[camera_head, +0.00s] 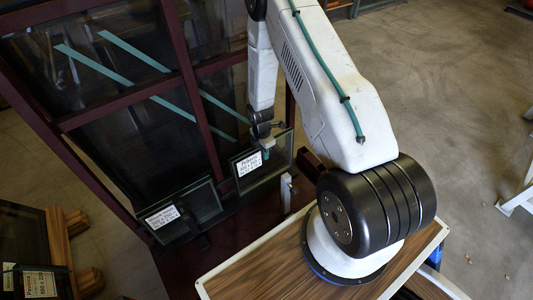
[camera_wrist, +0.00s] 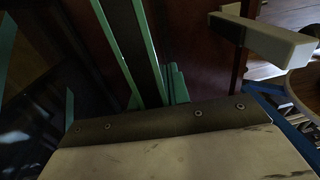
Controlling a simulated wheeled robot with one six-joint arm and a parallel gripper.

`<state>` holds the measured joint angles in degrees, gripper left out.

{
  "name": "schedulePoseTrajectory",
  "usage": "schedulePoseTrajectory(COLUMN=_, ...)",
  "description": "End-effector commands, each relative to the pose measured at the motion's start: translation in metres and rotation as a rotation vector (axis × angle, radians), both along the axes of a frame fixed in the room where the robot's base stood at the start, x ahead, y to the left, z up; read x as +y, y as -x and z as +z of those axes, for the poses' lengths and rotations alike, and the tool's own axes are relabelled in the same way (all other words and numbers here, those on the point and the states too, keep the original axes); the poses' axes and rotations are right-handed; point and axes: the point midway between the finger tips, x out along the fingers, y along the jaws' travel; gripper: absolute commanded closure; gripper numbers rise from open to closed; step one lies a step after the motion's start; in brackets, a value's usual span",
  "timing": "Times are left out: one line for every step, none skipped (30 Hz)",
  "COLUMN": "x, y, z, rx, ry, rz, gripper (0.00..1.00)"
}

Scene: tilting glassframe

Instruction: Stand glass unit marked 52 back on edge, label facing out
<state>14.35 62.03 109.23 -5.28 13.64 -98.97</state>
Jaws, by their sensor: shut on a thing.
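Two small framed glass units with white labels stand at the foot of the dark red rack in the head view. The right glass unit (camera_head: 278,158) leans upright, its label facing the camera. The left glass unit (camera_head: 205,202) leans lower and further left, also label outward. The label print is too small to tell surely which is 52. My gripper (camera_head: 265,146) is shut at the top edge of the right unit. In the wrist view, the unit's edge (camera_wrist: 136,45) shows as a dark strip between green glass edges; my fingertips are not clear there.
The dark red rack (camera_head: 190,80) holds large dark panes with teal strips behind the units. A pale post (camera_head: 286,194) stands just right of the held unit. A wood-topped surface (camera_head: 262,270) lies in front. Another labelled pane (camera_head: 25,235) and timber are at lower left.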

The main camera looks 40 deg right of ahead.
Motion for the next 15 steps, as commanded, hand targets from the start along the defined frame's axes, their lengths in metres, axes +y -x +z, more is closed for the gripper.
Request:
schedulePoseTrajectory(x=0.0, y=-0.005, z=-0.002, rx=-0.002, ry=0.001, rz=0.0, gripper=1.0)
schedulePoseTrajectory(x=0.0, y=-0.007, z=-0.003, rx=-0.003, ry=0.001, rz=0.0, gripper=1.0)
schedulePoseTrajectory(x=0.0, y=-0.009, z=-0.005, rx=-0.002, ry=0.0, rz=0.0, gripper=1.0)
schedulePoseTrajectory(x=0.0, y=-0.011, z=-0.006, rx=-0.002, ry=0.0, rz=0.0, gripper=1.0)
schedulePoseTrajectory(x=0.0, y=-0.013, z=-0.007, rx=-0.002, ry=0.0, rz=0.0, gripper=1.0)
schedulePoseTrajectory(x=0.0, y=-0.016, z=-0.008, rx=-0.002, ry=0.0, rz=0.0, gripper=1.0)
schedulePoseTrajectory(x=0.0, y=-0.015, z=-0.011, rx=-0.001, ry=0.0, rz=0.0, gripper=1.0)
schedulePoseTrajectory(x=0.0, y=-0.015, z=-0.014, rx=0.0, ry=0.0, rz=0.0, gripper=1.0)
schedulePoseTrajectory(x=0.0, y=-0.015, z=-0.017, rx=0.0, ry=0.0, rz=0.0, gripper=1.0)
schedulePoseTrajectory(x=0.0, y=-0.016, z=-0.02, rx=0.0, ry=0.0, rz=0.0, gripper=1.0)
schedulePoseTrajectory(x=0.0, y=-0.016, z=-0.022, rx=0.0, ry=0.0, rz=0.0, gripper=1.0)
schedulePoseTrajectory(x=0.0, y=-0.017, z=-0.025, rx=-0.001, ry=0.0, rz=0.0, gripper=1.0)
schedulePoseTrajectory(x=0.0, y=-0.017, z=-0.027, rx=-0.002, ry=0.0, rz=0.0, gripper=1.0)
schedulePoseTrajectory(x=0.0, y=-0.018, z=-0.029, rx=-0.001, ry=0.0, rz=0.0, gripper=1.0)
schedulePoseTrajectory(x=0.0, y=-0.018, z=-0.032, rx=-0.001, ry=0.0, rz=0.0, gripper=1.0)
